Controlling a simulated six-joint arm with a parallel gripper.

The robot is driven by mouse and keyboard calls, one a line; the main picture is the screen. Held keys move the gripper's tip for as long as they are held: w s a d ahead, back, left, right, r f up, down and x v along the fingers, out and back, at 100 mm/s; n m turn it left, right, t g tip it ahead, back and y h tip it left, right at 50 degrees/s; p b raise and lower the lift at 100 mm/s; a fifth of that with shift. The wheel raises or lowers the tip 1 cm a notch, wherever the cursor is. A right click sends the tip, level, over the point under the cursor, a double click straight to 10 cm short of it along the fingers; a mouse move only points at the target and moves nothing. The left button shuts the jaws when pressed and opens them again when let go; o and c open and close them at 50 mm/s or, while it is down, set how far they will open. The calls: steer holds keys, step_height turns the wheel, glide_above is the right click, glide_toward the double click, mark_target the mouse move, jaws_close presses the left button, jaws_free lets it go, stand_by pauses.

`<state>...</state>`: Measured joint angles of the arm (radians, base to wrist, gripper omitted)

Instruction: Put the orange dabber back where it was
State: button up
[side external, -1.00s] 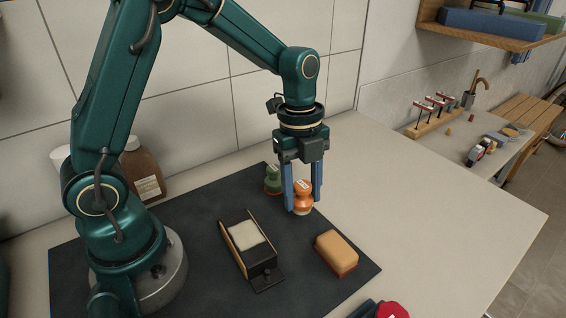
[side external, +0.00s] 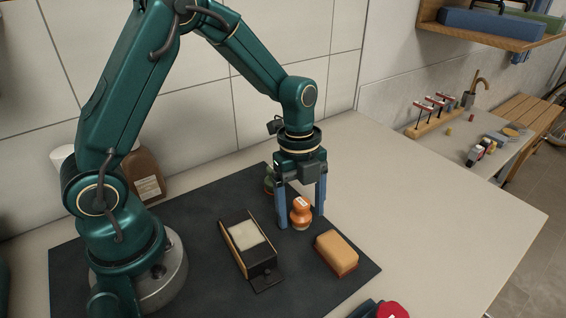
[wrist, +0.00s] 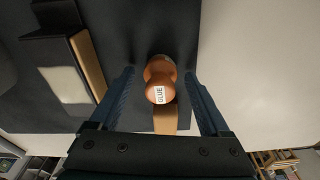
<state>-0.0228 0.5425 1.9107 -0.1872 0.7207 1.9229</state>
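The orange dabber (side external: 301,214), with a white label reading GLUE, stands upright on the dark mat (side external: 190,235), near its right edge. My gripper (side external: 301,220) points down around it, one blue finger on each side. In the wrist view the dabber (wrist: 160,74) sits between the fingertips with a gap on both sides, so my gripper is open and not holding it. Its base appears to rest on the mat, partly hidden by the label end in the wrist view.
A green dabber (side external: 269,183) stands behind my gripper, partly hidden by the left finger. A black tray with a white pad (side external: 248,236) lies front left. A tan-topped block (side external: 337,250) lies close by, front right. Bare counter (side external: 420,215) is free to the right.

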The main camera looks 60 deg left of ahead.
steer(key=shift+r, duration=0.15)
steer(key=r, duration=0.3)
steer(key=a+r, duration=0.1)
steer(key=r, duration=0.7)
steer(key=shift+w+a, duration=0.2)
steer(key=s+r+n+t, duration=0.1)
steer(key=s+n+t, duration=0.2)
steer(key=s+n, duration=0.3)
steer(key=s+r+n+t+y, duration=0.1)
steer(key=s+n, duration=0.5)
steer(key=n, duration=0.8)
steer(key=shift+s+a+r+t, duration=0.3)
steer(key=shift+r+t, duration=0.15)
steer(key=shift+t, duration=0.45)
